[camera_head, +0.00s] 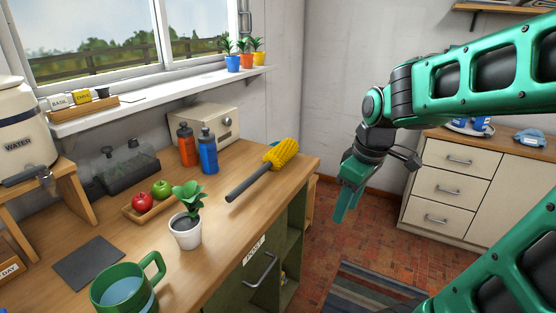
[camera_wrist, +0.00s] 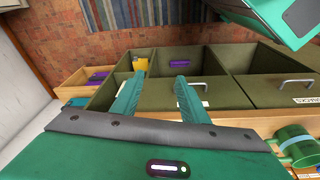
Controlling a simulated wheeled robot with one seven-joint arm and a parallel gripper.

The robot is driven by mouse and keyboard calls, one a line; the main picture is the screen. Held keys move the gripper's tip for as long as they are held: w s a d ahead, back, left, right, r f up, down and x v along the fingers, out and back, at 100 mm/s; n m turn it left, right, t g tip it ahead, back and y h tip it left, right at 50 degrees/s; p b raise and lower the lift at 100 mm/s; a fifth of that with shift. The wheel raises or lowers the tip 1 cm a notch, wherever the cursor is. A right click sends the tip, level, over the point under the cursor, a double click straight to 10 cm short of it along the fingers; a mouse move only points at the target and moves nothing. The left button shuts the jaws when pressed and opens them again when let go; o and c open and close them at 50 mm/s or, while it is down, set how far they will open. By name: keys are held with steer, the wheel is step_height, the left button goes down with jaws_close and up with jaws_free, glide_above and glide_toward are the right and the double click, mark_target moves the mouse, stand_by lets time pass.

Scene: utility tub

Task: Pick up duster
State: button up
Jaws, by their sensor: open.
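The duster (camera_head: 279,155) lies on the wooden counter near its far right end. It has a fluffy yellow head and a dark grey handle (camera_head: 248,184) that points toward the lower left. My gripper (camera_head: 341,208) hangs in the air to the right of the counter's edge, apart from the duster. In the wrist view my gripper (camera_wrist: 159,78) shows two green fingers spread apart with nothing between them. I cannot make out the duster in the wrist view.
Orange and blue bottles (camera_head: 207,151) stand left of the duster. A potted plant (camera_head: 187,231), a fruit tray (camera_head: 139,216) and a green mug (camera_head: 121,290) are nearer. A green cabinet (camera_wrist: 218,92) with open compartments shows in the wrist view. A drawer unit (camera_head: 455,185) stands right.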

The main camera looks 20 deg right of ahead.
steer(key=w+a+r+n+t+y, duration=0.15)
steer(key=w+a+n, duration=0.25)
steer(key=w+n, duration=0.6)
steer(key=n+t+y, duration=0.2)
steer(key=n, duration=0.9)
glide_toward(249, 180)
steer(key=x, duration=0.9)
steer(key=shift+f, duration=0.15)
jaws_close()
